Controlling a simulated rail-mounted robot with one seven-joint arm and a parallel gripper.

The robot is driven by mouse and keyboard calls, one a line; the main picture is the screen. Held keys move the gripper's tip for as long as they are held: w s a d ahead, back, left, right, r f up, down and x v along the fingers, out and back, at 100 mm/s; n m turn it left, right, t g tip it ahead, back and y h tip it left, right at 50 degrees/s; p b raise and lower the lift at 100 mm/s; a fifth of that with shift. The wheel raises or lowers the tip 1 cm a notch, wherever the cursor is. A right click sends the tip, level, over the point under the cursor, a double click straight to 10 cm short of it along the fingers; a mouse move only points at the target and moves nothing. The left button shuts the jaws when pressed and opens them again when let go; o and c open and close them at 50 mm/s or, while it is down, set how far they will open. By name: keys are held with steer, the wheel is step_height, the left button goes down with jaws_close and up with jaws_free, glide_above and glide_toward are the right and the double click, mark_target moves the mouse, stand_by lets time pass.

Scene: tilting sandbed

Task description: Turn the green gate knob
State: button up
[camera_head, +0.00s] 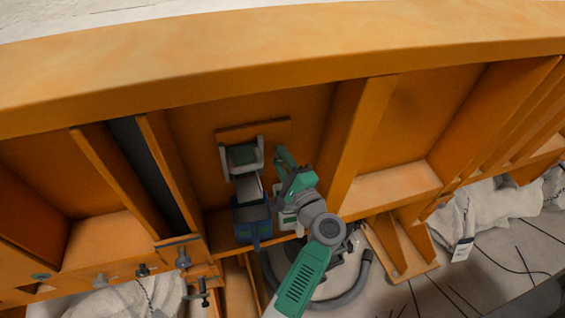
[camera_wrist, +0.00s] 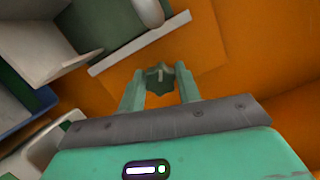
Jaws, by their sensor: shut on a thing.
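The green gate knob (camera_wrist: 159,78) shows in the wrist view as a dark green, lobed knob in front of an orange panel. My gripper (camera_wrist: 160,88) has one green finger on each side of the knob and is shut on it. In the head view, my gripper (camera_head: 283,158) reaches the orange frame just right of a grey and green gate fitting. The knob is hidden behind my gripper in that view.
The grey gate fitting (camera_head: 242,158) is close on the left, with a blue box (camera_head: 252,222) below it. A slanted orange rib (camera_head: 355,140) stands to the right. Pale fittings (camera_wrist: 140,42) lie near my fingers in the wrist view.

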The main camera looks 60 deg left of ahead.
steer(key=shift+m+t+y+p, duration=0.35)
steer(key=shift+m+t+p, duration=0.25)
steer(key=shift+m, duration=2.25)
steer(key=shift+m+t+y+p, duration=0.4)
steer(key=shift+m+p, duration=0.35)
steer(key=shift+m, duration=2.1)
steer(key=o, duration=1)
steer(key=shift+c, duration=0.2)
steer(key=v, duration=0.7)
steer(key=shift+d, duration=0.4)
steer(key=shift+f, duration=0.1)
